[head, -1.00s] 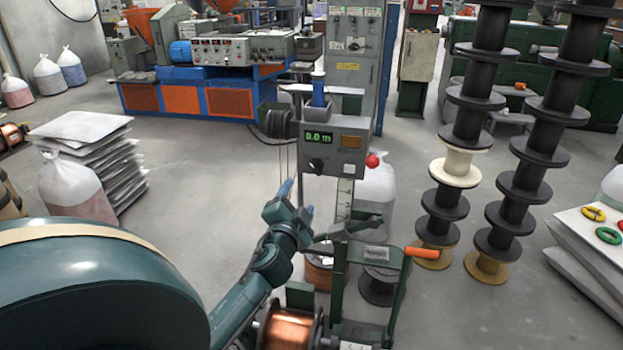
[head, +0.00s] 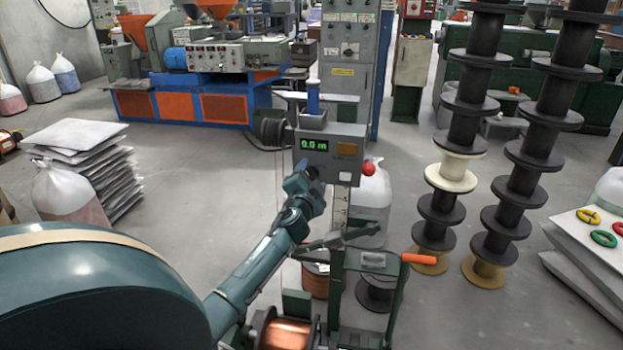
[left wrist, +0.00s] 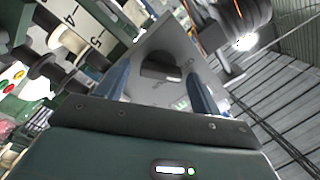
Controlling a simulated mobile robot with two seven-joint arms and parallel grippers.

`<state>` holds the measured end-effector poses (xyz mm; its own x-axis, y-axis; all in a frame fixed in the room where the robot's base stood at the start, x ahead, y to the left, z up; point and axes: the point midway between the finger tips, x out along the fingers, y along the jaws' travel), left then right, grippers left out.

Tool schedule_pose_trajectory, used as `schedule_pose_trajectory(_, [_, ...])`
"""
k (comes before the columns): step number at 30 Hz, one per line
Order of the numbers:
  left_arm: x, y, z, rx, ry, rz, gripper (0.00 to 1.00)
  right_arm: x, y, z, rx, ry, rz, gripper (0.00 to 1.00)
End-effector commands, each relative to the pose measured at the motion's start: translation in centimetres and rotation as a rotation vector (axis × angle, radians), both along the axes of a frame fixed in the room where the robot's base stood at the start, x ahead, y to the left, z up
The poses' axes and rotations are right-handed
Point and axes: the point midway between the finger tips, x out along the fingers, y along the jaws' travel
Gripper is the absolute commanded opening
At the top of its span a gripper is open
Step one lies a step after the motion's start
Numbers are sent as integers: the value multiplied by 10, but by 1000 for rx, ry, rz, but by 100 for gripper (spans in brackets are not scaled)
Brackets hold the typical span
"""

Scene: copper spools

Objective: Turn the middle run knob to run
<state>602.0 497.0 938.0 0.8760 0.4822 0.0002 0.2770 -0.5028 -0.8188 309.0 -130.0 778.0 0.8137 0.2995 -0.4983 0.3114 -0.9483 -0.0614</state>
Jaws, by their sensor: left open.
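The grey control box (head: 340,150) with a green "0.0 m" display (head: 314,145), a brownish panel and a red button (head: 368,168) on its side stands ahead of me. Its black knob (left wrist: 160,66) shows in the left wrist view between the two blue fingers; in the head view my gripper mostly covers it. My left gripper (head: 308,178) is open at the box's lower left, with a finger on either side of the knob. I cannot tell whether the fingers touch it. The knob's setting is unclear. My right gripper is out of view.
Below the box stands a green frame with an orange handle (head: 404,259) and a copper spool (head: 287,334). Tall stacks of black spools (head: 467,105) stand to the right. Open floor lies left of the box.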

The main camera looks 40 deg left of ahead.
Motion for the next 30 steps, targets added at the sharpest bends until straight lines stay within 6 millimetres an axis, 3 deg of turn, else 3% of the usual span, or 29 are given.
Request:
schedule_pose_trajectory(3, [0,0,0,1,0,0,65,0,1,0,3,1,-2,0])
schedule_pose_trajectory(19, [-1,0,0,1,1,1,22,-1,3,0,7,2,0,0])
schedule_pose_trajectory(30, [-1,0,0,53,30,1,21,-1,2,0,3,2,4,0])
